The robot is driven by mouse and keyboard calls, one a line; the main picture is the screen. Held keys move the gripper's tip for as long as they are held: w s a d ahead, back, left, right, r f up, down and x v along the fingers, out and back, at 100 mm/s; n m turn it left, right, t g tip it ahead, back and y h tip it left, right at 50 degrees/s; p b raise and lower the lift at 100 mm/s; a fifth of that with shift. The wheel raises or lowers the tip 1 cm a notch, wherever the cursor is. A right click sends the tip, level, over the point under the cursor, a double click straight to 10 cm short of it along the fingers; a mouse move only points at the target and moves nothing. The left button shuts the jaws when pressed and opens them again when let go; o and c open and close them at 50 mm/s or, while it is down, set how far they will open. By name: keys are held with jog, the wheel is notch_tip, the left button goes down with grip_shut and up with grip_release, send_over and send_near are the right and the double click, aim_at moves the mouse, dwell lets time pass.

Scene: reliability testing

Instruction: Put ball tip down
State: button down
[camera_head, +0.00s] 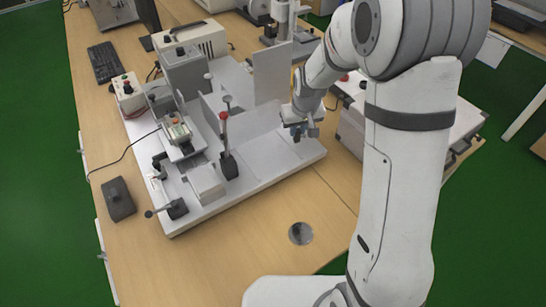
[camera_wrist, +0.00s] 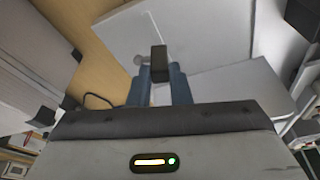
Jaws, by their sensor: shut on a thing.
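My gripper (camera_head: 298,131) is over the right end of the white test-rig base plate (camera_head: 262,170), in front of an upright grey panel. In the wrist view its blue fingers (camera_wrist: 160,82) are closed on a small dark block, which I take to be the ball tip (camera_wrist: 158,58). A light grey rounded piece (camera_wrist: 140,60) shows at the block's left; I cannot tell whether it is part of it. The held thing is too small to make out in the head view. Whether it touches the plate cannot be told.
The upright grey panel (camera_head: 272,72) stands behind my gripper. A round metal disc (camera_head: 300,233) lies on the wooden table (camera_head: 245,255), whose front part is mostly clear.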

jog(key=a+r+n+b, duration=0.2)
jog(key=a+r+n, duration=0.1)
jog(key=a, duration=0.5)
jog(key=p, duration=0.1)
send_over(269, 154)
jog(key=shift+n+y, duration=0.3)
jog(key=shift+y, duration=0.1)
notch_tip(269, 154, down, 10)
jog(key=shift+r, duration=0.15)
jog(key=c, duration=1.3)
grip_release()
jog(key=shift+c, duration=0.2)
